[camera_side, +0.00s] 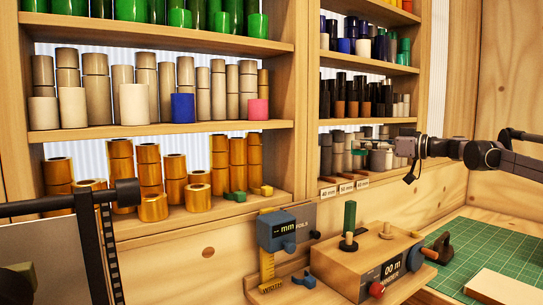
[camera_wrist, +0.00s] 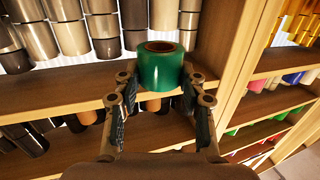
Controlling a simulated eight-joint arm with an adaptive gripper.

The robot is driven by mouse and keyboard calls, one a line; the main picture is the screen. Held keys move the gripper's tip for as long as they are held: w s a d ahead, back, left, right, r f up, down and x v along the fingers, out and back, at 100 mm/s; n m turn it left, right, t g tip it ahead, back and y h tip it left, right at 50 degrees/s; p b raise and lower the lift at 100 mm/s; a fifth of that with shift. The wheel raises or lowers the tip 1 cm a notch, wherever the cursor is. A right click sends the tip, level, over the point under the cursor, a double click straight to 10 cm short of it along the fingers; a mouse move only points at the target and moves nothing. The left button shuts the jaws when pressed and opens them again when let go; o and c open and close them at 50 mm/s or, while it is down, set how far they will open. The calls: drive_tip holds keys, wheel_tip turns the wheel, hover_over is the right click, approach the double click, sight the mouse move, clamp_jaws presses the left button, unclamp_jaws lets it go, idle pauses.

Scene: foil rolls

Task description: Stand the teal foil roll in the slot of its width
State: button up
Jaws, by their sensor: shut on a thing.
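The teal foil roll (camera_wrist: 160,70) shows in the wrist view, with its brown core at the end facing the camera. My gripper (camera_wrist: 160,85) is shut on it, one finger on each side. In the side view my gripper (camera_side: 393,150) reaches in from the right at the lowest shelf of the right bay, and the roll in it is hard to make out. Below it, wooden slots run along the shelf front with three white width labels, the leftmost (camera_side: 328,193) seeming to read 40 mm. The slots look empty from here, but their depths are partly hidden.
Grey rolls (camera_side: 338,150) stand behind the slots. Shelf boards and a wooden upright (camera_side: 307,110) border the bay. Below are a blue width gauge (camera_side: 285,230), a wooden block with a green post (camera_side: 349,222) and a green cutting mat (camera_side: 490,255). The wrist view looks upside down.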

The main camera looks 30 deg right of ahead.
wheel_tip(320, 180, up, 2)
drive_tip(key=y, duration=0.1)
drive_tip(key=n, duration=0.1)
hover_over(325, 185)
wheel_tip(325, 185, down, 6)
drive_tip(key=shift+w+f, duration=0.1)
drive_tip(key=shift+f, duration=2.1)
drive_tip(key=o, duration=1)
drive_tip(key=shift+f, duration=0.15)
